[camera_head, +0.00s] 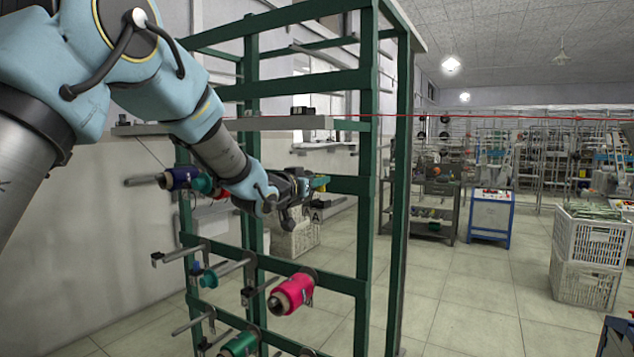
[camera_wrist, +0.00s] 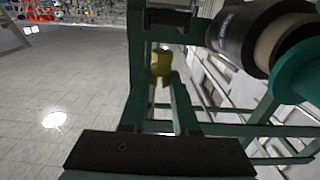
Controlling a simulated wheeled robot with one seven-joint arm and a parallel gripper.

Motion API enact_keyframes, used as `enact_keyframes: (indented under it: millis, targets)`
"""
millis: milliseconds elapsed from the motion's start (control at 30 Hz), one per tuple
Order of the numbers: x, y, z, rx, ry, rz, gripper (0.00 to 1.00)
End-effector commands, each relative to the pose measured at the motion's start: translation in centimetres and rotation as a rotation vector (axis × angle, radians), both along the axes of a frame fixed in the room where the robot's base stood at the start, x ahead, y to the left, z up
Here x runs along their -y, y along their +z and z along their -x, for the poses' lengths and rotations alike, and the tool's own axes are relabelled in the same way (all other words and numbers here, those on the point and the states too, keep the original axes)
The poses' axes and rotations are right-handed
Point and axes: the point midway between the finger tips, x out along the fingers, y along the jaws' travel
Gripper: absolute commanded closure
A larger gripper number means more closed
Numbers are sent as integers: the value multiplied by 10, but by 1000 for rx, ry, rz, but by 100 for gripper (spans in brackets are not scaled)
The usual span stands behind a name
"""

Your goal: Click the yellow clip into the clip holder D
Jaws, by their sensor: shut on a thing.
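The yellow clip (camera_wrist: 161,64) shows in the wrist view, ahead of the dark plate at the bottom of the picture. My gripper (camera_wrist: 161,80) is shut on it. In the head view my gripper (camera_head: 312,186) is at the green rack, beside its front upright; the clip there is too small to make out clearly. Clip holder D cannot be told for sure in either view. A small label reading A shows just below my gripper in the head view.
The green rack (camera_head: 371,130) has bars close around my gripper. White crates (camera_head: 590,240) stand at the right. The floor (camera_head: 470,300) between is clear.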

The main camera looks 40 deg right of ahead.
Motion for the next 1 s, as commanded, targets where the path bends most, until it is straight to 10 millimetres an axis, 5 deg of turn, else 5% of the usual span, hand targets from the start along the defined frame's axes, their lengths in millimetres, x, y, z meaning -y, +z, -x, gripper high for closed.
enact_keyframes:
  millis: [733,1000]
  targets:
    - [-78,-1,20,1,1,0,100]
    - [-87,0,23,0,0,0,100]
